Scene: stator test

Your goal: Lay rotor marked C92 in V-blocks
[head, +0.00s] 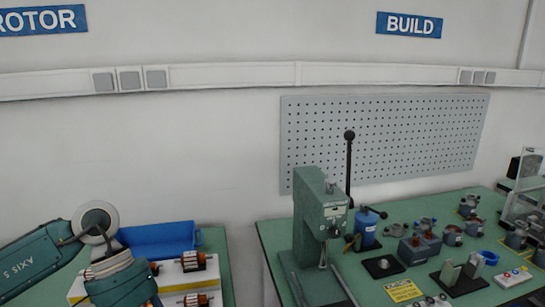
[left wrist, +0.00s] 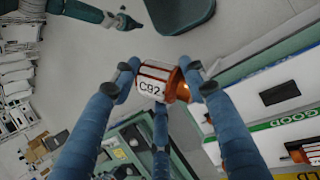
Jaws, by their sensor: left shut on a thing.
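In the left wrist view my left gripper (left wrist: 158,84) is shut around a rotor (left wrist: 153,80) with a white band marked C92 and copper-coloured ends. The rotor is held clear of the surfaces behind it. In the head view my left arm is at the lower left, and its fingers are not seen. A dark base with two upright grey blocks (head: 450,273), which look like the V-blocks, stands on the right bench. They look empty. A teal arm with a dark end (left wrist: 125,21) at the top of the left wrist view may be my right one; its fingers are unclear.
Other rotors (head: 194,261) lie on a white rack on the left bench, before a blue bin (head: 160,241). A green press (head: 320,220) with a tall lever stands on the right bench (head: 272,232). Several motor parts surround the blocks. A gap separates the benches.

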